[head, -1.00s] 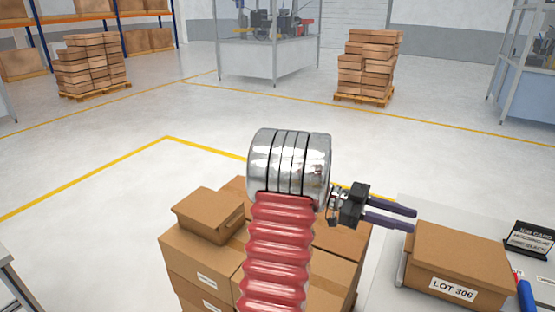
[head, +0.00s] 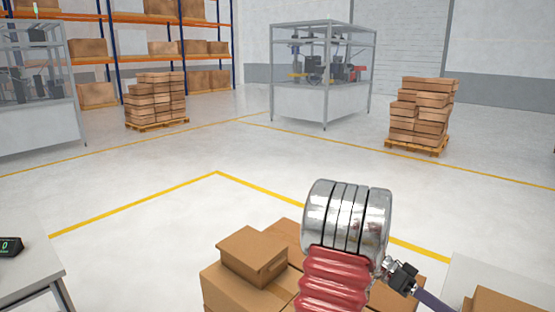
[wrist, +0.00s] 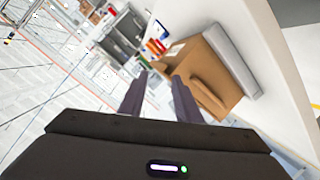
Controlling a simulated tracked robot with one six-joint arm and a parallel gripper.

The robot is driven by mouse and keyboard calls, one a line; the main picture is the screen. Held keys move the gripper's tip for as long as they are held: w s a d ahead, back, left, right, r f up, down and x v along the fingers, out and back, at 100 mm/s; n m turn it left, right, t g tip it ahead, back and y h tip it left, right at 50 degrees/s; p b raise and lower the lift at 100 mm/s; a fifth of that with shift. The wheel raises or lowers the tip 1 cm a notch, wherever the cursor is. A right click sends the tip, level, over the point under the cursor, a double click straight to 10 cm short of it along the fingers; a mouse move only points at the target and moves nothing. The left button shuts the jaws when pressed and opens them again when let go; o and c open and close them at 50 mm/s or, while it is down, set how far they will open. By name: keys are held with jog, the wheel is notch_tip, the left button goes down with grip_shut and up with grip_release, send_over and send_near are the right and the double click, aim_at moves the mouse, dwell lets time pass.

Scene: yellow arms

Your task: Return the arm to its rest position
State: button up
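My gripper (head: 432,299) is at the lower right of the head view, at the end of my red and silver arm. Only part of it shows there, with a dark finger running toward the bottom edge. In the wrist view both dark fingers of my gripper (wrist: 159,92) show, apart, with nothing between them. My arm rises in front of a stack of cardboard boxes (head: 254,258). The gripper is to the right of the stack's top box, near a pale table (head: 475,270).
A cardboard box (head: 500,300) stands on the pale table at the lower right; a box also shows in the wrist view (wrist: 208,75). Another table (head: 30,262) is at the left. Pallets of boxes (head: 156,98) and a machine cell (head: 322,75) stand farther back. The middle floor is clear.

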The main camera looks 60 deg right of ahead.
jog(key=w+a+f+n+t+h, duration=0.15)
jog(key=w+a+n+t, duration=0.4)
jog(key=w, duration=0.65)
jog(key=w+a+n+t+h, duration=0.25)
jog(key=w+a+n, duration=0.45)
jog(key=w, duration=0.6)
jog(key=w+a+n+t+h, duration=0.1)
jog(key=w+a+n+t, duration=0.35)
jog(key=w+n, duration=0.55)
jog(key=w+a+r+n+t, duration=0.3)
jog(key=w+a+t, duration=0.1)
jog(key=w+a, duration=0.9)
jog(key=a+r+n+t, duration=0.2)
jog(key=a+r, duration=0.1)
jog(key=a, duration=0.5)
jog(key=a+r+n+t+y, duration=0.1)
jog(key=a+r+n, duration=0.2)
jog(key=a, duration=0.6)
jog(key=shift+a+n+t, duration=0.3)
jog(key=shift+n+t, duration=0.05)
